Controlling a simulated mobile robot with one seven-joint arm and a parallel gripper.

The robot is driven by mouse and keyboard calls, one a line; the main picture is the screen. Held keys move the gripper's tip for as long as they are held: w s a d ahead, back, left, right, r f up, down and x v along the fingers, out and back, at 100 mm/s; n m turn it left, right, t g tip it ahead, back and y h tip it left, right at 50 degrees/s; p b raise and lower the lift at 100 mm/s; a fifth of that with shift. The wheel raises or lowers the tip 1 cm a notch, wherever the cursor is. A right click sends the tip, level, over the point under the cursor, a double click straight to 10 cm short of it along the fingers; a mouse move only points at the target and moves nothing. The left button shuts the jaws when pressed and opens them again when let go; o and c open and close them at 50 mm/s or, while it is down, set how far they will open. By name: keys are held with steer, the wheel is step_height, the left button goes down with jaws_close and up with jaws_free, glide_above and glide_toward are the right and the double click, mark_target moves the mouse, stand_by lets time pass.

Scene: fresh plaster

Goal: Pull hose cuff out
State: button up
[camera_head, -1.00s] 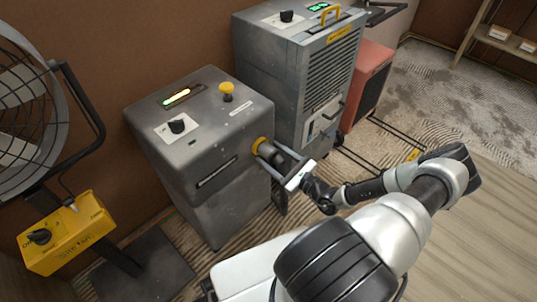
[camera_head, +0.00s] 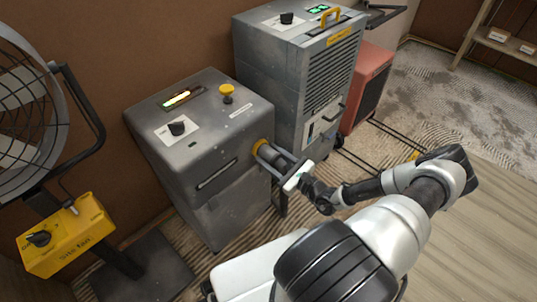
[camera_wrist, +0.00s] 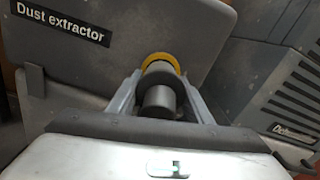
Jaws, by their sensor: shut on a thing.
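The hose cuff is a dark grey cylinder (camera_wrist: 159,98) set in a yellow ring (camera_wrist: 160,60) on the side of the grey dust extractor (camera_head: 205,150). In the head view the yellow ring (camera_head: 259,146) shows on the extractor's right side, with the cuff partly hidden by my gripper. My gripper (camera_head: 272,158) is shut on the cuff, one finger on each side of it in the wrist view (camera_wrist: 160,92). The cuff still sits at the ring; I cannot tell how deep it goes.
A dehumidifier (camera_head: 295,75) stands close behind the extractor, with a red unit (camera_head: 367,82) beyond it. A fan (camera_head: 25,100) with a yellow control box (camera_head: 65,235) is at the left. Wooden floor (camera_head: 480,240) is free at the right.

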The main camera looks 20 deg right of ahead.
mark_target(278, 162)
steer(key=v, duration=0.3)
steer(key=shift+r+p, duration=0.1)
steer(key=shift+p, duration=0.3)
steer(key=shift+s+d, duration=0.1)
steer(key=shift+s, duration=0.15)
steer(key=o, duration=1.3)
steer(key=shift+o, duration=0.2)
steer(key=p+v, duration=0.2)
steer(key=v, duration=1.5)
steer(key=shift+s, duration=0.25)
